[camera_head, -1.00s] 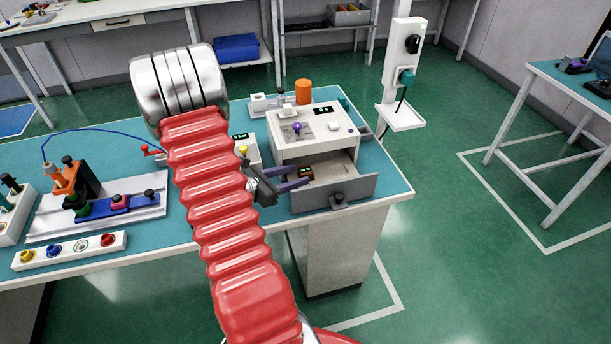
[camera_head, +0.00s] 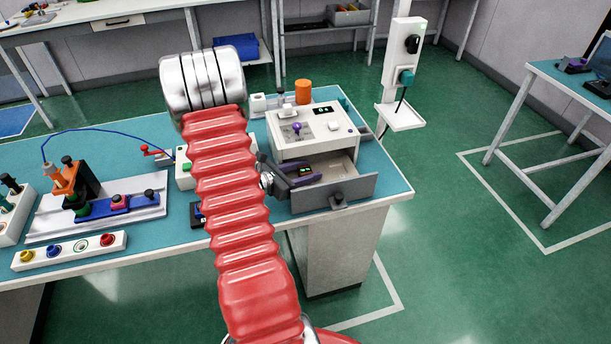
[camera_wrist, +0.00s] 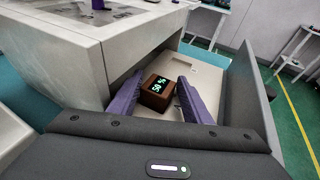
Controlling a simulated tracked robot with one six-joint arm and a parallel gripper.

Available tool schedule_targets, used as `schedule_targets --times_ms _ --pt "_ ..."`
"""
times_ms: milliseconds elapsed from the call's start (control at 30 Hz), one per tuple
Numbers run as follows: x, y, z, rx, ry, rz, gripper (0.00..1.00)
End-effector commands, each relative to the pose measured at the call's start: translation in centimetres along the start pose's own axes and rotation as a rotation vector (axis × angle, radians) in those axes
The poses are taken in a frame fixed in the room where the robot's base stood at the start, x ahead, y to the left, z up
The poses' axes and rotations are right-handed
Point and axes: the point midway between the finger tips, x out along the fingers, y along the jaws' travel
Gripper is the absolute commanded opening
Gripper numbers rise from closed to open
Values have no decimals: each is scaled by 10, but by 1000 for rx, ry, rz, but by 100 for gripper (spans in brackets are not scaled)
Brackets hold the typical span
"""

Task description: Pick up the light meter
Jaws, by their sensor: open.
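A small brown box with lit green digits (camera_wrist: 157,92), which looks like the light meter, sits in the open drawer (camera_wrist: 205,78) of a grey-white machine (camera_head: 312,130). It also shows small in the head view (camera_head: 305,170), partly covered by my gripper. My gripper (camera_wrist: 161,79) is open, with a purple finger on each side of the box. There is a visible gap at the right finger; the left finger is close to the box, and I cannot tell whether it touches. In the head view my gripper (camera_head: 311,177) reaches into the drawer from the left.
The drawer's dark front panel (camera_wrist: 251,95) stands right of my gripper, and the machine body (camera_wrist: 80,58) rises at the left. A fixture on a rail (camera_head: 140,200) and a button box (camera_head: 68,250) occupy the bench's left side.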

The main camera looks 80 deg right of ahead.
Motion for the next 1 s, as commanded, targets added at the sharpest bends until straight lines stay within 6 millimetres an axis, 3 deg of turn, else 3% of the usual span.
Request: schedule_targets --times_ms 267,633,1000 --pt "0 0 0 0 0 0 43" --pt "0 0 0 0 0 0 17" --pt "-2 0 4 2 -1 1 17"
